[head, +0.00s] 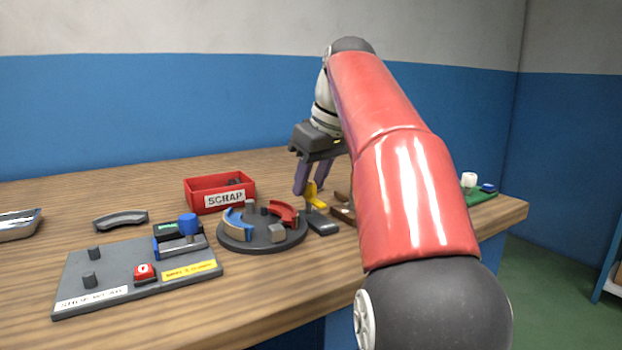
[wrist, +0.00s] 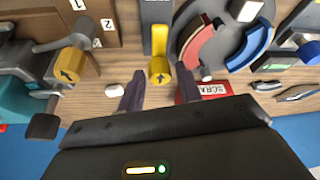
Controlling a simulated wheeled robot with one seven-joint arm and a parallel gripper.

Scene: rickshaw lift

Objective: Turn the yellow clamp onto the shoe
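The yellow clamp (head: 315,196) stands on a small dark base beside the round plate. In the wrist view the yellow clamp (wrist: 160,70) has a rounded end with a black arrow. My gripper (head: 309,188) is above it, pointing down. In the wrist view my gripper (wrist: 158,75) is open, with the clamp's end between the two fingertips and a gap on each side. On the round plate (head: 262,244) lie a red curved shoe (head: 284,212) and a blue curved shoe (head: 235,222). I cannot tell which shoe is the task's.
A red scrap bin (head: 208,198) stands behind the plate. A grey fixture board (head: 110,270) with a blue-handled clamp (head: 180,246) is at left. A loose grey curved piece (head: 121,219) lies behind it. In the wrist view, another yellow knob (wrist: 70,66) sits left of my fingers.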

